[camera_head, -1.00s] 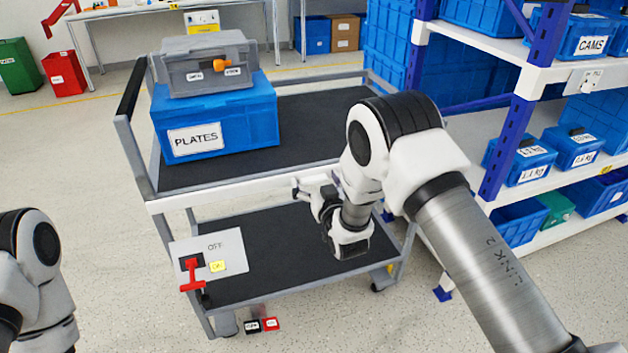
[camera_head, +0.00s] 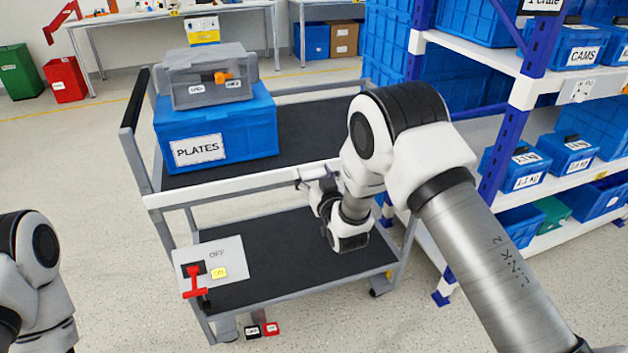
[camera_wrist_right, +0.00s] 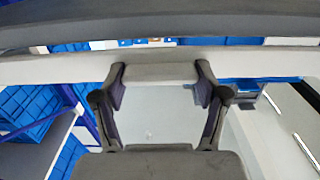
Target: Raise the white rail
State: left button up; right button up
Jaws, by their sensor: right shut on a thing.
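The white rail (camera_head: 225,185) runs along the front edge of the cart's upper deck. In the right wrist view the rail (camera_wrist_right: 60,66) crosses the picture from side to side. My right gripper (camera_head: 301,176) is at the rail's right part, low on its front side. In the wrist view the right gripper's (camera_wrist_right: 161,84) two fingers stand on either side of a pale part of the rail and are shut on it. Part of the rail's right end is hidden behind my right arm. My left arm shows at the left edge, but its gripper is out of view.
A blue PLATES box (camera_head: 215,128) with a grey case (camera_head: 210,72) on top stands on the upper deck. A panel marked OFF with a red handle (camera_head: 195,282) is at the cart's lower left. A shelf rack (camera_head: 530,85) with blue bins stands close on the right.

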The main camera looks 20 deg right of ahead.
aim_at(313, 172)
jog(key=r, duration=0.3)
jog(key=shift+w+r+p, duration=0.1)
jog(key=shift+w+p, duration=0.1)
jog(key=shift+p, duration=0.1)
pick_arm(q)
jog(key=shift+r, duration=0.65)
pick_arm(e)
jog(key=o, duration=1.7)
jog(key=shift+w, duration=0.1)
jog(key=shift+w+f, duration=0.1)
jog(key=shift+f, duration=0.25)
pick_arm(q)
jog(key=shift+w+f, duration=0.1)
jog(key=shift+w, duration=0.1)
pick_arm(e)
jog(key=shift+s+f, duration=0.1)
jog(key=shift+s, duration=0.1)
